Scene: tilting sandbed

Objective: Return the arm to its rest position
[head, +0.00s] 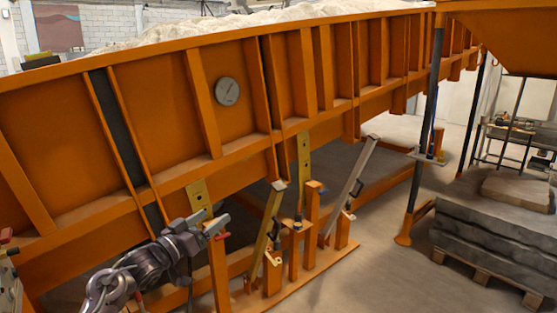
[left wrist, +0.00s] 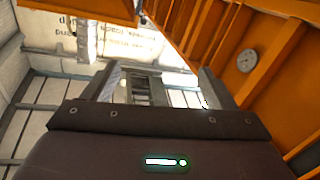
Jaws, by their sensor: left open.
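My left arm comes in at the bottom left of the head view. Its gripper (head: 219,211) is open and empty, in front of the lower side of the orange sandbed (head: 150,110). Its fingers point to the upper right, near a yellow perforated bracket (head: 199,194); I cannot tell whether they touch it. In the left wrist view the two grey fingers (left wrist: 160,86) stand apart with nothing between them. My right gripper is not in view.
A round dial (head: 227,91) is on the sandbed's side, also seen in the left wrist view (left wrist: 247,61). Orange posts (head: 312,207) and a slanted grey bar (head: 349,189) stand right of the gripper. A pallet stack (head: 490,258) lies at right.

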